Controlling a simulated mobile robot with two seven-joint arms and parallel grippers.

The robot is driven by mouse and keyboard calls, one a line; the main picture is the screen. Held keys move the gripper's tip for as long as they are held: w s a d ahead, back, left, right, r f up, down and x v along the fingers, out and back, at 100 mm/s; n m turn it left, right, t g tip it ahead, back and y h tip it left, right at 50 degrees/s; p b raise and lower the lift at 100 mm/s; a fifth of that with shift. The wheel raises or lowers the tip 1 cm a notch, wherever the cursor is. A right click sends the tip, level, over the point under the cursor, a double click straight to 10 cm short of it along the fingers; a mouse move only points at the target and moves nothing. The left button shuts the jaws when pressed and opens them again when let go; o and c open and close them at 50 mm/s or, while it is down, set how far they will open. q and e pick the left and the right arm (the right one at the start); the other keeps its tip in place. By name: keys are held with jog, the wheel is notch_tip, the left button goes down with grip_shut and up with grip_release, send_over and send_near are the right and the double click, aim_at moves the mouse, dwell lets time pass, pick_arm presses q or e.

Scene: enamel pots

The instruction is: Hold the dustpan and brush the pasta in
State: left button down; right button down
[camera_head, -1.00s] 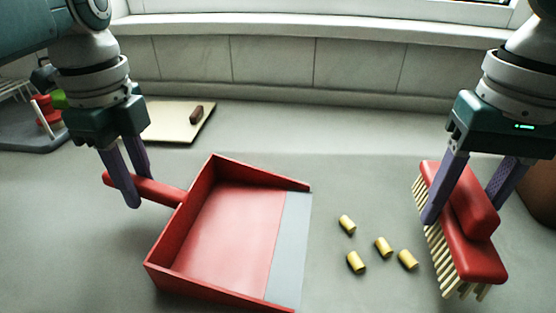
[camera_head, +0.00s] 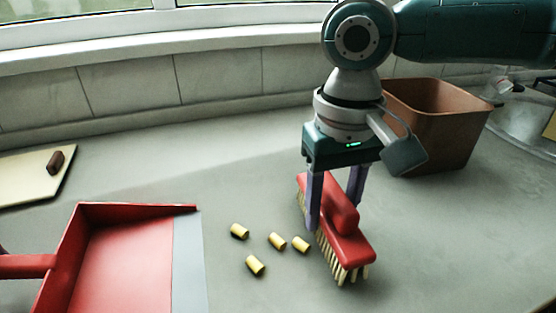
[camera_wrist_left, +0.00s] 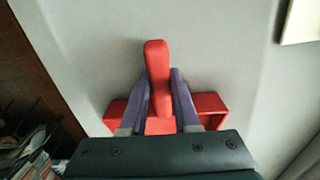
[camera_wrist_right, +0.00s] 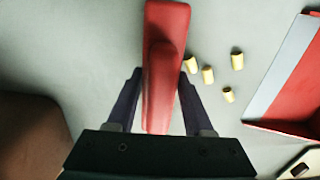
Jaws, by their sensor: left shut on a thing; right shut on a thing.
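The red dustpan (camera_head: 120,270) lies on the counter at lower left in the head view, its grey lip facing right. Several short yellow pasta tubes (camera_head: 277,241) lie loose between that lip and the brush; they also show in the right wrist view (camera_wrist_right: 208,74). My left gripper (camera_wrist_left: 161,76) is shut on the dustpan's red handle in the left wrist view; it is out of the head view. My right gripper (camera_head: 333,212) is shut on the red brush (camera_head: 350,245), whose pale bristles point down, just right of the pasta. Whether the bristles touch the counter is unclear.
A brown open bin (camera_head: 440,125) stands behind and right of the brush. A cutting board (camera_head: 30,175) with a small brown item (camera_head: 55,160) lies at left. The tiled wall (camera_head: 130,80) bounds the back. The counter right of the brush is clear.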

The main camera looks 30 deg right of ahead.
aim_at(158, 273)
jog(key=shift+a, duration=0.2)
jog(key=shift+w+a, duration=0.55)
jog(key=shift+a, duration=1.5)
jog(key=shift+w+a, duration=0.6)
jog(key=shift+a, duration=1.4)
jog(key=shift+w+a, duration=0.55)
jog(key=shift+a, duration=1.5)
pick_arm(q)
jog(key=shift+d, duration=0.15)
pick_arm(e)
jog(key=shift+w+a, duration=0.15)
jog(key=shift+a, duration=0.5)
pick_arm(q)
jog(key=shift+d, duration=0.2)
pick_arm(e)
jog(key=shift+w+a, duration=0.15)
jog(key=shift+a, duration=0.6)
pick_arm(q)
jog(key=shift+a, duration=0.25)
pick_arm(e)
jog(key=shift+w+a, duration=0.2)
jog(key=shift+a, duration=0.45)
jog(key=shift+w+a, duration=0.15)
jog(key=shift+a, duration=0.5)
